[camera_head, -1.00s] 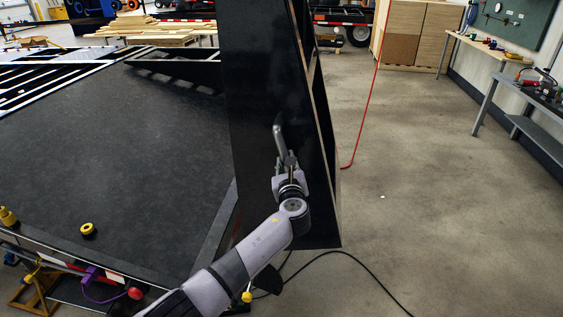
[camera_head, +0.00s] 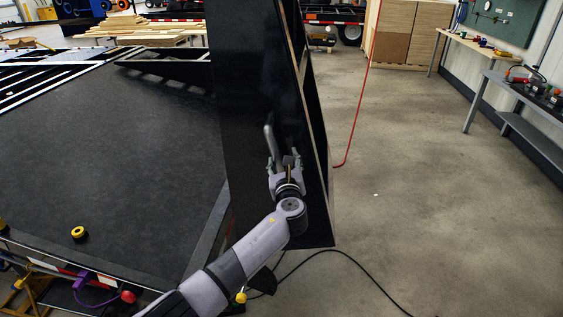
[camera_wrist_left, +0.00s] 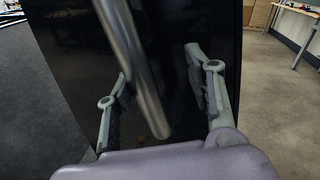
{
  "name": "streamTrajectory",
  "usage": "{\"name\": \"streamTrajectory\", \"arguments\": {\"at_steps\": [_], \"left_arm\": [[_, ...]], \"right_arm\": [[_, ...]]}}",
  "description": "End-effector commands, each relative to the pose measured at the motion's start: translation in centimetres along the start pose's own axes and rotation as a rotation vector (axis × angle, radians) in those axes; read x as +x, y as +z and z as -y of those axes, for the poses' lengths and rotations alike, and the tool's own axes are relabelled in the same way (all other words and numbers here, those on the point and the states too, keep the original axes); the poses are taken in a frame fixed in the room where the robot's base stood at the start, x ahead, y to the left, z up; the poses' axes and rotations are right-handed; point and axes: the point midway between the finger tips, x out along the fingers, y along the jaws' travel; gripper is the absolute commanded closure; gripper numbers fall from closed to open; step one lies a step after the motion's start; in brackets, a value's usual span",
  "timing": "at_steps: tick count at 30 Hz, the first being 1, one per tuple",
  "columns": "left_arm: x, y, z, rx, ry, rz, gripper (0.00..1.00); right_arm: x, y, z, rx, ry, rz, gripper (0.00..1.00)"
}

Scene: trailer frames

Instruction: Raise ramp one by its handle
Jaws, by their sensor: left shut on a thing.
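Ramp one (camera_head: 248,110) is a tall black panel standing steeply upright at the near right corner of the trailer deck (camera_head: 110,160). Its handle (camera_head: 272,148) is a grey metal bar on the panel's face. It also shows in the left wrist view (camera_wrist_left: 130,55), running down between the fingers. The fingers also show in the left wrist view (camera_wrist_left: 160,85). My right gripper is not in view.
A black cable (camera_head: 345,255) lies on the floor right of the ramp. A red hose (camera_head: 360,110) hangs down to the floor. Workbenches (camera_head: 510,85) stand along the right wall. The floor between is open. A yellow fitting (camera_head: 79,233) sits on the deck.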

Motion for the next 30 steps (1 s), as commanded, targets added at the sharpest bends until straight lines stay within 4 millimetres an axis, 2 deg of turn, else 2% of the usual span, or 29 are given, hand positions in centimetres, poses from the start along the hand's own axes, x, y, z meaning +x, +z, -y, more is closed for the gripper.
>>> {"name": "streamTrajectory", "arguments": {"at_steps": [1,19,23,30], "left_arm": [[-0.3,-0.3,0.7,-0.003,-0.014,-0.005,0.59],[-0.8,-0.5,0.4,-0.004,-0.009,-0.009,0.59],[-2.2,-0.5,0.4,-0.006,-0.011,-0.008,0.59],[-6.4,-0.4,0.1,-0.007,-0.007,-0.008,0.59]], "right_arm": [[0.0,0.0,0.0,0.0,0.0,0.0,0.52],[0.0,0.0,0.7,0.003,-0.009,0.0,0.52],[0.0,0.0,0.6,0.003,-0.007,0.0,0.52],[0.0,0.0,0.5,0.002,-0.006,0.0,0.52]]}}
